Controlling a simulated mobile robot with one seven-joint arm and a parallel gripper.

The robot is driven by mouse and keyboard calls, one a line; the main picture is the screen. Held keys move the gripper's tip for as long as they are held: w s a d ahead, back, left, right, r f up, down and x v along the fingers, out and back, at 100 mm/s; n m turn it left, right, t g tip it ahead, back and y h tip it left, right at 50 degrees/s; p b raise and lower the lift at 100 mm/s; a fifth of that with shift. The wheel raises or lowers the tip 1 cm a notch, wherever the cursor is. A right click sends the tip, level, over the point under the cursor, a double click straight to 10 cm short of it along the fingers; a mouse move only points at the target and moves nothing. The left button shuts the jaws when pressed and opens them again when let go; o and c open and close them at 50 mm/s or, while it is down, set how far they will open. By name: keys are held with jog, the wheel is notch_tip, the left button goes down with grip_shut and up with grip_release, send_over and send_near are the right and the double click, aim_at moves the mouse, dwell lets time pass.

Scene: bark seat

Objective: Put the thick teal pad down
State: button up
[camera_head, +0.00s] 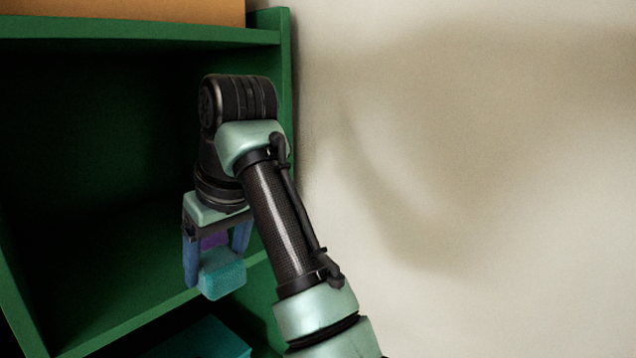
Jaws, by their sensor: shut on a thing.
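The thick teal pad (222,278) is a small, thick block with a rough-looking surface. My gripper (216,268) points down and is shut on the pad, with its blue fingers on either side. The pad hangs in front of the green shelf unit, by the front edge of a shelf board (120,327). I cannot tell from this view whether it touches the board. A purple patch (215,240) shows between the fingers above the pad; what it belongs to is unclear.
The green shelf unit's right side panel (286,60) stands close by my arm. The middle compartment looks empty but dark. A teal object (205,340) lies in the lower compartment. An orange-brown box (130,12) sits on top. A pale wall (480,150) fills the right.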

jog(key=s+d+f+m+h, duration=0.1)
jog(key=d+f+m, duration=0.1)
jog(key=f, duration=1)
jog(key=s+d+f+m, duration=0.2)
jog(key=d+f, duration=0.1)
jog(key=f, duration=0.9)
jog(key=s+d+f+m+h, duration=0.1)
jog(key=s+d+f+m, duration=0.1)
jog(key=s+d+f, duration=0.2)
jog(key=s+d+f+m+t+h, duration=0.1)
jog(key=s+d+f+m, duration=0.2)
jog(key=s+f, duration=0.7)
jog(key=shift+s+d+f, duration=0.15)
jog(key=shift+s+d, duration=0.8)
jog(key=shift+s, duration=0.05)
